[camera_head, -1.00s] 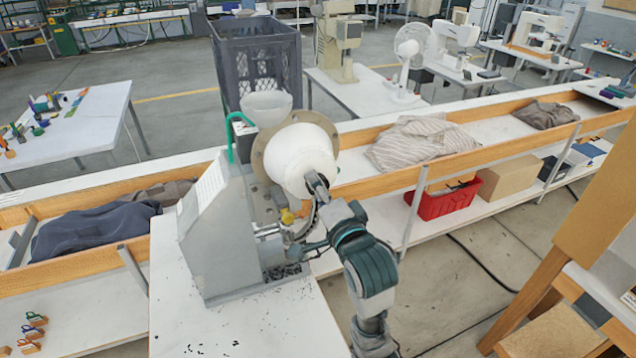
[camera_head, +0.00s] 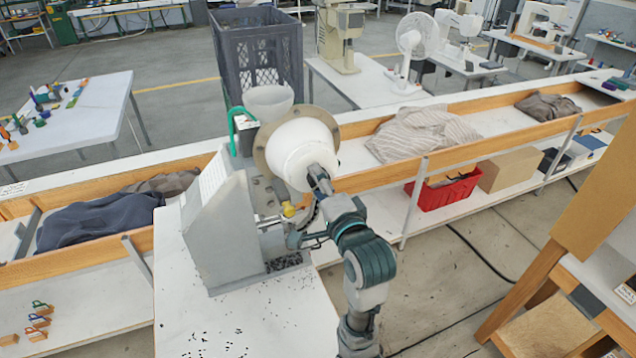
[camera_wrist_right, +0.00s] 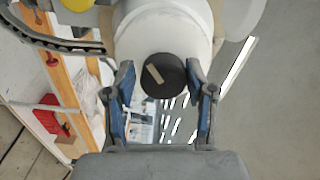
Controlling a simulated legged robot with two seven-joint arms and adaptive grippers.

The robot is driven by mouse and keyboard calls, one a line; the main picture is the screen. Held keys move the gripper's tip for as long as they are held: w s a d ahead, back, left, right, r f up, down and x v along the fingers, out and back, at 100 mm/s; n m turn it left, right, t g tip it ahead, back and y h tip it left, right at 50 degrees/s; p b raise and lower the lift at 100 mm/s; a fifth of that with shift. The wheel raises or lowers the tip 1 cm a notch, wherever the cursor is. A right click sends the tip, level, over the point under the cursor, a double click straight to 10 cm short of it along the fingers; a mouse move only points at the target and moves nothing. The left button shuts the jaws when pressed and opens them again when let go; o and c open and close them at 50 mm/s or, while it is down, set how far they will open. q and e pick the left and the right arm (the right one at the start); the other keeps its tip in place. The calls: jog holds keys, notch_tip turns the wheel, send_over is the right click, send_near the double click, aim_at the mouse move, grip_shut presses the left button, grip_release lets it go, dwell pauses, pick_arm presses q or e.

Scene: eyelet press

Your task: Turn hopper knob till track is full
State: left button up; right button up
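The hopper (camera_head: 305,150) is a white drum on the grey press (camera_head: 222,235); it also fills the top of the right wrist view (camera_wrist_right: 165,30). Its knob (camera_wrist_right: 172,82) is a dark round cap with a pale bar mark, hidden behind my gripper in the head view. My right gripper (camera_head: 318,178) is at the hopper's front. In the wrist view its two blue-padded fingers (camera_wrist_right: 160,90) stand apart on either side of the knob, with a gap at the left finger. The curved dark track (camera_wrist_right: 50,40) shows at upper left; how full it is cannot be told. My left gripper is out of view.
Small black bits lie scattered on the white table (camera_head: 290,320) around the press base. A wooden-edged conveyor trough (camera_head: 400,170) with cloth runs behind. A red bin (camera_head: 445,193) sits on its lower shelf. A wooden stand (camera_head: 575,240) is at right.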

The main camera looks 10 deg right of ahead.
jog(key=shift+o, duration=0.7)
jog(key=shift+d, duration=0.1)
jog(key=shift+r, duration=0.1)
